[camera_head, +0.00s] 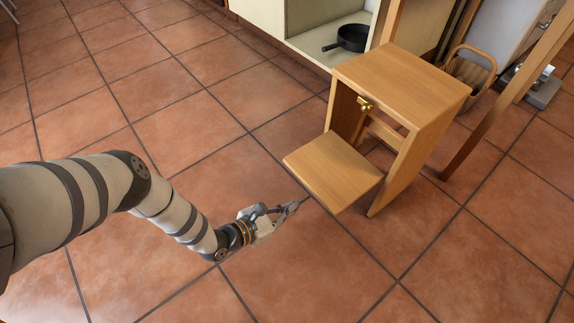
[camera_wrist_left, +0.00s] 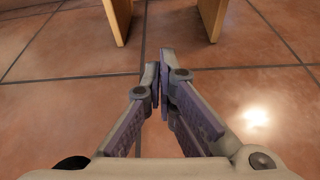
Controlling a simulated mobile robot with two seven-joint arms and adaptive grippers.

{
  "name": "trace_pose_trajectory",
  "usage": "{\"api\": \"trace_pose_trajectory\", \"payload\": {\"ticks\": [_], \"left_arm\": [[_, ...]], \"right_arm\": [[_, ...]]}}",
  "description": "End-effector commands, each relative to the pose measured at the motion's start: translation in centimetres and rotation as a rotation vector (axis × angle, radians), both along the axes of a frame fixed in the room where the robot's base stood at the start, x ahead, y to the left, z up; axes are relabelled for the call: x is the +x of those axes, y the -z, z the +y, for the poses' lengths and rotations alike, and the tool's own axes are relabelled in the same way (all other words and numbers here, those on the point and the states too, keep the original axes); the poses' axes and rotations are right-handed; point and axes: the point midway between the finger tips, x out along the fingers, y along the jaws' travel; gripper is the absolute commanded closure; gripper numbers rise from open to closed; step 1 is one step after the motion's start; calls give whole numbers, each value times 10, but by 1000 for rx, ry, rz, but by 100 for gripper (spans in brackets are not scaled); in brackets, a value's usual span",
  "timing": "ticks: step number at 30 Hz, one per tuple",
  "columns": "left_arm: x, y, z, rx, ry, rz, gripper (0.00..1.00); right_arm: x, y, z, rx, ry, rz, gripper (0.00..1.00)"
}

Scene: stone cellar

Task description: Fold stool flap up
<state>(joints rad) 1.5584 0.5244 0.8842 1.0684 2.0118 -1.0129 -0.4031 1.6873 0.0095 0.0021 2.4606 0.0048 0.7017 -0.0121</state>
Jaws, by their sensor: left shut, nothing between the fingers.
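A wooden step stool (camera_head: 415,85) stands on the tiled floor, right of centre in the head view. Its flap (camera_head: 333,171) sticks out level from the front, low on the left side. A brass knob (camera_head: 365,104) sits above the flap under the stool top. My left gripper (camera_head: 294,206) is shut and empty, just left of and below the flap's near edge, apart from it. In the left wrist view the shut fingers (camera_wrist_left: 160,75) point toward two wooden legs of the stool (camera_wrist_left: 117,22). The flap does not show clearly there. My right gripper is not in view.
An open pale cabinet (camera_head: 310,35) with a black pan (camera_head: 350,38) stands behind the stool. A wicker basket (camera_head: 468,72) and a slanted wooden post (camera_head: 500,100) are to the right. The floor (camera_head: 150,90) left of the stool is clear.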

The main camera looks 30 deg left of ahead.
Motion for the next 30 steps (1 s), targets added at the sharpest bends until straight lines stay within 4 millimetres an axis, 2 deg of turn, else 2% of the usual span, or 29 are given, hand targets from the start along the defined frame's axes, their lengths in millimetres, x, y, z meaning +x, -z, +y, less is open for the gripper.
{"api": "trace_pose_trajectory", "payload": {"ticks": [1, 7, 10, 15, 30], "left_arm": [[10, 9, -5, -2, 2, 1, 100], [48, 22, -20, -2, 3, -1, 100], [47, -2, -19, -3, 2, 1, 100], [46, -18, -21, -1, 2, 2, 100], [45, -23, -18, 2, 2, 7, 100]], "right_arm": [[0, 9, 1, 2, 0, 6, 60], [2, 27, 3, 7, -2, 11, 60], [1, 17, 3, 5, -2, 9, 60], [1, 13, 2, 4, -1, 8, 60], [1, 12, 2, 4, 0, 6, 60]]}}
